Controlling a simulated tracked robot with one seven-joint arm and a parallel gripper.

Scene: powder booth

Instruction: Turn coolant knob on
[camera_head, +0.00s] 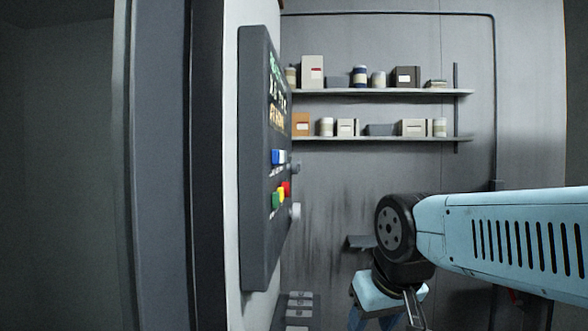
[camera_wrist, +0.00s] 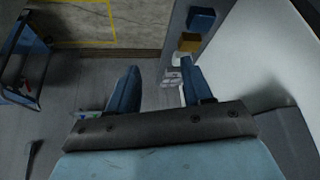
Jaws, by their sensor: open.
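A dark grey control panel (camera_head: 256,200) is on the left in the head view, seen nearly edge-on. Two knobs stick out from its face, a dark upper knob (camera_head: 295,166) and a pale lower knob (camera_head: 295,211). I cannot read which is the coolant knob. My gripper (camera_wrist: 160,75) is open and empty, with its blue fingers spread apart. In the head view, its blue hand is low at right, clear of the panel.
Blue, white, red, yellow and green buttons sit close to the knobs. Two wall shelves (camera_head: 375,92) with boxes and jars hang behind. A blue cart (camera_wrist: 28,65) stands at left in the wrist view, near a yellow floor outline (camera_wrist: 85,43). Open space lies between the panel and my arm.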

